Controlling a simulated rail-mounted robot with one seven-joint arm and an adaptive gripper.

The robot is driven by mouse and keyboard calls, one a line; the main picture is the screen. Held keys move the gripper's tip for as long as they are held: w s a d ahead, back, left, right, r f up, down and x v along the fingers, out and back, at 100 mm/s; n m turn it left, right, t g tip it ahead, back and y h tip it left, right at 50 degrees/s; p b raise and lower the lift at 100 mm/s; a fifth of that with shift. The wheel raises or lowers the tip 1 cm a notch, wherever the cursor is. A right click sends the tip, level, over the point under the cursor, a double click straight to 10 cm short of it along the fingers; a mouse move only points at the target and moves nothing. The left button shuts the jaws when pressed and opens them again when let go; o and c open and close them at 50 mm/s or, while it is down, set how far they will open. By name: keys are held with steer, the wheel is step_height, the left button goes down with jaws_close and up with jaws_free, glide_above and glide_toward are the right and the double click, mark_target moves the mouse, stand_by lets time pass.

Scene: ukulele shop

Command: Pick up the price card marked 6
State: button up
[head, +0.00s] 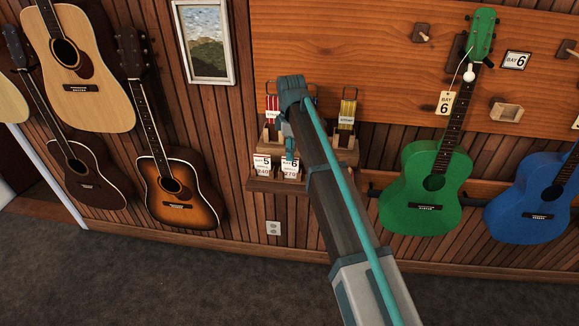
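The price card marked 6 (289,169) is white with a red lower print. It stands on a small wooden shelf (262,186) on the wall, just right of a similar card marked 5 (262,166). My gripper (290,155) is teal and points down at the top of the card marked 6, in front of the display. It overlaps the card's upper edge in the picture; I cannot tell whether it touches it. The fingers are small and seen edge-on, so their opening does not show.
String packs in red (272,108) and yellow (346,113) sit in wooden holders above the shelf. A green guitar-shaped instrument (420,170) with a hanging tag marked 6 (445,102) is to the right, near a wall plate marked BAY 6 (516,60). Floor in front is clear.

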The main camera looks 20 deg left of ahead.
steer(key=p, duration=0.3)
glide_above(290, 178)
steer(key=shift+w+f, duration=0.15)
steer(key=shift+f, duration=2.7)
jaws_close()
